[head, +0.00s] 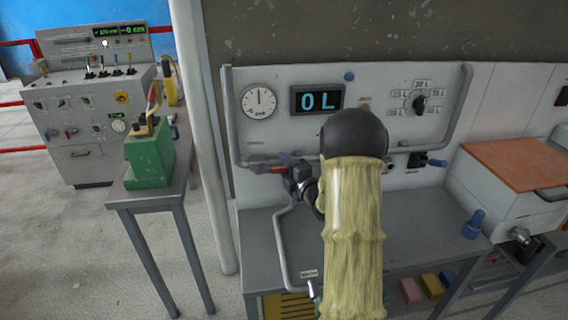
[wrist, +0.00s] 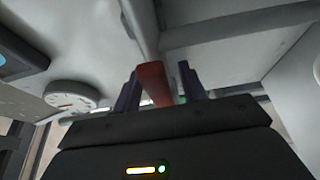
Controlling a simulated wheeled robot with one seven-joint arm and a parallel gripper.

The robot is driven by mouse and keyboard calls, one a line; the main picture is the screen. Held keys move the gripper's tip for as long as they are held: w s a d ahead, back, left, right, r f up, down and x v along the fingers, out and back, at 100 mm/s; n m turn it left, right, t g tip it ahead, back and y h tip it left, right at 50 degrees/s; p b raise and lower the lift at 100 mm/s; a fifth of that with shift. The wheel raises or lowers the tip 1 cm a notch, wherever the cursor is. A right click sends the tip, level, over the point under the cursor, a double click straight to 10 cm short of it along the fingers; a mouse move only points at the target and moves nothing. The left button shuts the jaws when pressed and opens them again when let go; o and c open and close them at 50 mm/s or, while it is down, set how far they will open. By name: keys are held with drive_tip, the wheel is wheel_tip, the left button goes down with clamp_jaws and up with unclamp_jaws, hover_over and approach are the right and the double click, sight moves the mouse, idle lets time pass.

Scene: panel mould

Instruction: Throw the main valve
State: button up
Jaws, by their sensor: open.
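A red lever handle (head: 268,169), likely the main valve, sits on the pipe at the lower left of the grey panel in the head view. In the wrist view the red handle (wrist: 152,83) stands between the two dark purple fingers. My gripper (wrist: 160,88) is open around it, with a gap at least on the right side. In the head view my gripper (head: 285,161) is at the handle's right end, partly hidden by my own wrist and arm. The pipe and the panel's middle are partly covered by my arm.
The panel carries a round gauge (head: 259,101), a display (head: 318,100) reading 0 L, and a selector knob (head: 418,103). A green box (head: 149,155) stands on a side table at left. A lidded box (head: 515,170) is at right.

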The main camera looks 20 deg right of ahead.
drive_tip(key=shift+w, duration=0.3)
clamp_jaws()
drive_tip(key=shift+a, duration=0.1)
